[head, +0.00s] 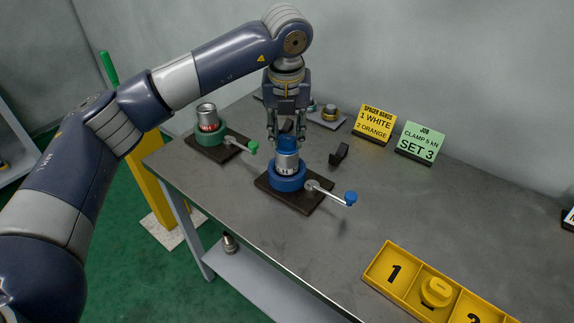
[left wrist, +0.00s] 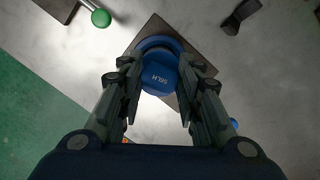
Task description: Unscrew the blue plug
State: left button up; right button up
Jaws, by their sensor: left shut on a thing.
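The blue plug (head: 287,144) sits on top of a grey metal pipe piece (head: 287,163), which stands upright in the blue vise (head: 287,181). My left gripper (head: 287,136) points straight down over it, shut on the plug from both sides. In the left wrist view the plug (left wrist: 159,76) shows lettering that seems to end in "LH", between the fingers of the gripper (left wrist: 160,88). The blue vise has a crank with a blue knob (head: 350,198) to its right. My right gripper is not in view.
A green vise (head: 205,135) holding another metal piece stands to the left. A small black block (head: 339,153) lies to the right. Yellow (head: 373,124) and green (head: 420,143) signs stand behind. A numbered yellow tray (head: 385,280) with a yellow piece lies front right. The table middle is clear.

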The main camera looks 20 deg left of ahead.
pick_arm(q)
jog(key=m+h, duration=0.1)
jog(key=m, duration=0.8)
jog(key=shift+h, duration=0.4)
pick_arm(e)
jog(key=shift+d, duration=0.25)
pick_arm(q)
jog(key=shift+m, duration=0.4)
jog(key=m+g+p, duration=0.1)
jog(key=m, duration=0.3)
jog(key=shift+r+h, duration=0.1)
jog(key=shift+h, duration=0.2)
jog(key=m+p, duration=0.1)
jog(key=m, duration=0.3)
jog(key=shift+m+g+p, duration=0.3)
jog(key=shift+g, duration=0.1)
jog(key=m+p, duration=0.1)
jog(key=m, duration=0.2)
jog(key=shift+g, duration=0.3)
jog(key=shift+m+h, duration=0.3)
jog(key=shift+m, duration=0.9)
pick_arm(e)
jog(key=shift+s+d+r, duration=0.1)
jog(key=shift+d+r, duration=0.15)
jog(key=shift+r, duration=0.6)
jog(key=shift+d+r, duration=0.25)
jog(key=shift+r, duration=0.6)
